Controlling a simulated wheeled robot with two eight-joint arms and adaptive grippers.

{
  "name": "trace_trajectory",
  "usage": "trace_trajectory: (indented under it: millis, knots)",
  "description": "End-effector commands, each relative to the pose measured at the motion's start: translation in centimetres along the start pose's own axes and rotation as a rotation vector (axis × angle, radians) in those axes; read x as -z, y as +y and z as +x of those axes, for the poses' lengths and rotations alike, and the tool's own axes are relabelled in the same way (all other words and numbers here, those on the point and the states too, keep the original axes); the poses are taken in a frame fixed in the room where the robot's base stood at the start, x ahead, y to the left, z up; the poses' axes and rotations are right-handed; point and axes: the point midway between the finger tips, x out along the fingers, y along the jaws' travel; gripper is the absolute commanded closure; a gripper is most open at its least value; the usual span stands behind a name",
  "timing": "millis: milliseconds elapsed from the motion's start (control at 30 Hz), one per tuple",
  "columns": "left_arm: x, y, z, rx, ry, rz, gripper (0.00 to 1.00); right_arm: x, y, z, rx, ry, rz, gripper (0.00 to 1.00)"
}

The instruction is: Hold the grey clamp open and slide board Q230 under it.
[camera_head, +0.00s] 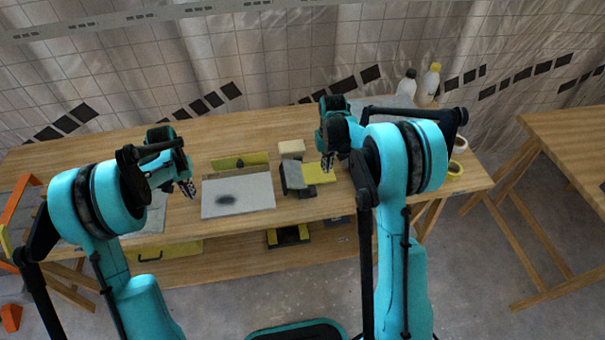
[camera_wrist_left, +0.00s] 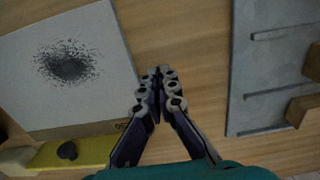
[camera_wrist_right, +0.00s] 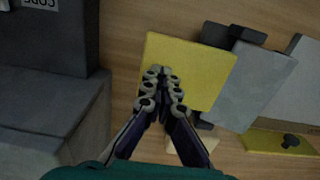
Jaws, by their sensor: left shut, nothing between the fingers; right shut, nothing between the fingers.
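A light board (camera_head: 238,197) with a dark speckled patch lies flat on the workbench. A brown strip with a small, unreadable label runs along its far edge; the board also shows in the left wrist view (camera_wrist_left: 100,40). Right of it stands the clamp, a grey plate (camera_head: 292,173) on a black base with a yellow plate (camera_head: 320,174) sticking out right. My left gripper (camera_head: 189,190) is shut and empty, just left of the board. My right gripper (camera_head: 327,165) is shut and empty over the yellow plate (camera_wrist_right: 200,70); I cannot tell if it touches.
A yellow strip with a black knob (camera_head: 241,161) lies behind the board, and a cream block (camera_head: 291,147) behind the clamp. A grey ribbed panel (camera_wrist_left: 270,60) lies left of my left gripper. Dark boxes (camera_wrist_right: 50,110) stand right of the clamp. Bottles (camera_head: 430,85) stand at the back right.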

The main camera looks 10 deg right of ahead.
Motion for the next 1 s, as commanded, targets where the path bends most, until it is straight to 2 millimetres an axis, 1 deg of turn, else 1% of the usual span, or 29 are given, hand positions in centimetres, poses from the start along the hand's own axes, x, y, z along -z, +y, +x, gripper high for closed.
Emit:
trace_trajectory:
  millis: [100, 233, 567, 1000]
  knots:
    - [0.0, 0.0, 0.6, 0.000, 0.000, 0.000, 1.00, 0.0, 0.0, 0.1, -0.001, 0.000, 0.000, 1.00]
    - [0.0, 0.0, 1.0, 0.000, 0.000, 0.000, 1.00, 0.0, 0.0, 0.1, -0.001, 0.000, 0.000, 1.00]
    - [0.0, 0.0, 1.0, 0.000, 0.000, 0.000, 1.00, 0.0, 0.0, 0.1, -0.001, 0.000, 0.000, 1.00]
    - [0.0, 1.3, 1.0, 0.000, 0.000, 0.001, 1.00, 0.0, 0.0, 0.1, -0.001, 0.000, 0.000, 1.00]
